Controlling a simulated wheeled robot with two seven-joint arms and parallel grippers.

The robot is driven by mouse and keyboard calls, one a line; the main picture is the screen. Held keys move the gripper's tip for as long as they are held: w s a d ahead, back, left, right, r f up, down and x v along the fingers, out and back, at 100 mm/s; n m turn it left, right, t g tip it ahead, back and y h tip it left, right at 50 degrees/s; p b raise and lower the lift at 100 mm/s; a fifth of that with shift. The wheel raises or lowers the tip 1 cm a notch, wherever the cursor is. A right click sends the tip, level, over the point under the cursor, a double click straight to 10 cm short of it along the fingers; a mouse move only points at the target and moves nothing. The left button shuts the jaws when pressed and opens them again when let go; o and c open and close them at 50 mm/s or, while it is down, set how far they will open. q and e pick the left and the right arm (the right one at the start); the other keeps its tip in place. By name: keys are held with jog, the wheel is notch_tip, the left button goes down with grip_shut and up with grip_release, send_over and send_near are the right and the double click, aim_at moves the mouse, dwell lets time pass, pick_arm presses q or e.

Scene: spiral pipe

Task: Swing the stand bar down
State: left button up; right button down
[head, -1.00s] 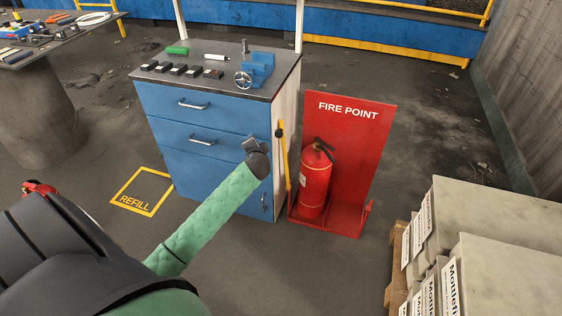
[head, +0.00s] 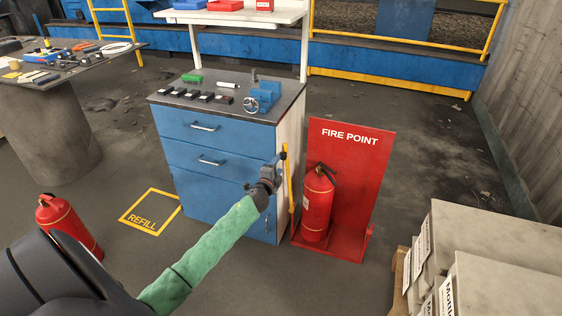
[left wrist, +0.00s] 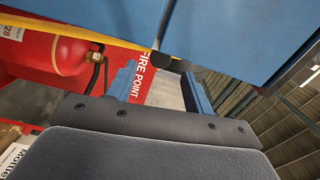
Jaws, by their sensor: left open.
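The stand bar (head: 290,180) is yellow with a black knob at its top. It stands upright at the left edge of the red fire point stand (head: 350,170), beside the blue cabinet. A red extinguisher (head: 317,205) stands in the stand. My left gripper (head: 275,169) is open, close to the bar's top end. In the left wrist view, the bar (left wrist: 75,30) runs across the top left, and its black knob lies just beyond my open fingers (left wrist: 162,82). I cannot tell whether they touch it. My right gripper is out of view.
The blue cabinet (head: 221,178) stands close on the left of the bar. Grey blocks (head: 490,250) on a pallet fill the lower right. A second extinguisher (head: 68,224) stands at left, near the yellow REFILL square (head: 150,212). Floor in front of the stand is clear.

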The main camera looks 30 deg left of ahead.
aim_at(283, 158)
pick_arm(q)
jog(key=shift+x, duration=2.25)
grip_shut()
jog(key=shift+d, duration=0.15)
